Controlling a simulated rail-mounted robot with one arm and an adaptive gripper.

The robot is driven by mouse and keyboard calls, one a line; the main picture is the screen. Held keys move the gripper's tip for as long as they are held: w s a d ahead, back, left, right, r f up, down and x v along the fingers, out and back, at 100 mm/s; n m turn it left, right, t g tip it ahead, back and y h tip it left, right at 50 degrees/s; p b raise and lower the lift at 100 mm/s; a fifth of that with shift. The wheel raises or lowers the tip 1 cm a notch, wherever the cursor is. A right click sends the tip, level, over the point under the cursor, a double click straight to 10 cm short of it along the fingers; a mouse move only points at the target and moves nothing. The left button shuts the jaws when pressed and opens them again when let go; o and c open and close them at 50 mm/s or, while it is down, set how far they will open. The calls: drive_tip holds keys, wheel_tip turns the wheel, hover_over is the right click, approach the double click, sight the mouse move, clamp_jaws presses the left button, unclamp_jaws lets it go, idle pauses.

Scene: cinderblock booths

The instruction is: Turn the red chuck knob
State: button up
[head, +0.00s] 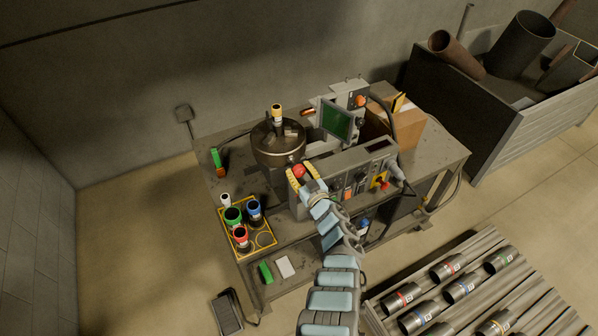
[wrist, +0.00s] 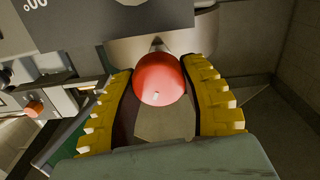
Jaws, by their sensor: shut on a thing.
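The red chuck knob (head: 298,170) is a round red ball at the front of the machine, just below the round metal chuck (head: 278,143). In the wrist view the red knob (wrist: 159,79) sits between the two yellow ribbed fingers of my gripper (wrist: 160,85). The fingers are shut on it from both sides near their tips. In the head view my gripper (head: 302,177) reaches the knob from the front. A dark part with a yellow-ringed piece (head: 277,114) stands on top of the chuck.
A control panel (head: 350,180) with switches and a red-and-yellow knob (head: 380,182) lies right of my gripper. A yellow-edged tray (head: 262,242) holds several coloured-ring cylinders at left. A cardboard box (head: 398,122) stands at the back right. A rack (head: 480,240) of pipe pieces is front right.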

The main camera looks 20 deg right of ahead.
drive_tip(key=n, duration=0.1)
drive_tip(key=n+b, duration=0.1)
drive_tip(key=n, duration=0.1)
drive_tip(key=n+b, duration=0.1)
drive_tip(key=shift+a+f+n, duration=0.2)
drive_tip(key=shift+f+n, duration=0.05)
drive_tip(key=shift+n, duration=0.15)
drive_tip(key=n+b, duration=0.4)
drive_tip(key=shift+f+n, duration=0.15)
drive_tip(key=shift+n, duration=0.15)
drive_tip(key=n+b, duration=0.3)
drive_tip(key=shift+f, duration=0.1)
drive_tip(key=n+b, duration=0.4)
drive_tip(key=shift+n, duration=0.4)
drive_tip(key=shift+r, duration=0.2)
drive_tip(key=o, duration=1.2)
